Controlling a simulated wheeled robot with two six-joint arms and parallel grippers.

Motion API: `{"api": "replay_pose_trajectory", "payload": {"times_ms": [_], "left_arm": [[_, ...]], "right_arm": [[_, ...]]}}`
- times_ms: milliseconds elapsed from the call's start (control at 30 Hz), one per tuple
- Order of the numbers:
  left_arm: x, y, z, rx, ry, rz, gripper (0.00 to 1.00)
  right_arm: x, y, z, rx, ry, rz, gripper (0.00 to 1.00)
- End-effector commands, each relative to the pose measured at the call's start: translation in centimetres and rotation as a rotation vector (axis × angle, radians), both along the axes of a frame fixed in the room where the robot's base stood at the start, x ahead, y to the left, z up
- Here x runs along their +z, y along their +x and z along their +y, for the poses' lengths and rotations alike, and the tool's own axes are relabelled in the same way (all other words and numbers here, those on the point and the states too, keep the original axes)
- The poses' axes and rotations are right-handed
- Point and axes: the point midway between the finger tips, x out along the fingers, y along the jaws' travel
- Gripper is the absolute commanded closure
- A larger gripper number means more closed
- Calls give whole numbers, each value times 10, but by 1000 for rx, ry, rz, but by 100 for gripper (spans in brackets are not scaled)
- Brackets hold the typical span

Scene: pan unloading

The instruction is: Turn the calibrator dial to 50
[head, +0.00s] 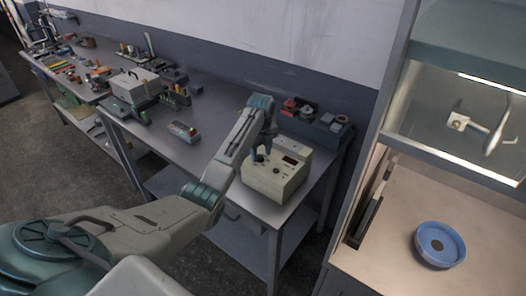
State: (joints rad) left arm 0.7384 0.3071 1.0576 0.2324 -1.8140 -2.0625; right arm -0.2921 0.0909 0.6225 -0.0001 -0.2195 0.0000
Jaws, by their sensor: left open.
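The calibrator (270,184) is a cream box with a sloped top panel, standing near the front right corner of the grey workbench (200,157). Its panel carries a small dark display (290,160) and several dark knobs. The dial's setting is too small to read. My left arm reaches in from the left, and my left gripper (261,154) points down over the panel's left part. Its dark fingers are apart, close to a dark knob. I cannot tell whether they touch it. My right gripper is not in view.
A dark rack with red and grey items (308,116) stands behind the calibrator. A small grey box with coloured buttons (183,131) and a white case (135,85) lie further left. At right, a cabinet holds a blue round dish (440,244). The bench between is partly clear.

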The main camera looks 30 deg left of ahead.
Motion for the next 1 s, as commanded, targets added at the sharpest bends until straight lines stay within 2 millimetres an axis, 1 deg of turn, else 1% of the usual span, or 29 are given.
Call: {"api": "replay_pose_trajectory", "payload": {"times_ms": [67,167,333,367,500,567,600,833,1000], "left_arm": [[-4,-1,0,-1,0,-1,53],[-5,-2,0,-2,1,-1,53],[-5,-2,0,-2,0,-1,53],[-5,-2,0,-2,0,-1,55],[-5,-2,0,-2,0,-1,83],[-5,-2,0,-2,0,-1,94],[-5,-2,0,-2,0,-1,98],[-5,-2,0,14,1,0,98],[-5,-2,0,76,1,-1,98]], "right_arm": [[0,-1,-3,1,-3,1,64],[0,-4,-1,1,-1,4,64],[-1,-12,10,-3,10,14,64],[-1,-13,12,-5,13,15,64],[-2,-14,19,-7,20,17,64],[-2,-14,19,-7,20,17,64],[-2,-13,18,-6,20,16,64],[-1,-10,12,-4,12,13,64],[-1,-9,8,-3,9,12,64]]}}
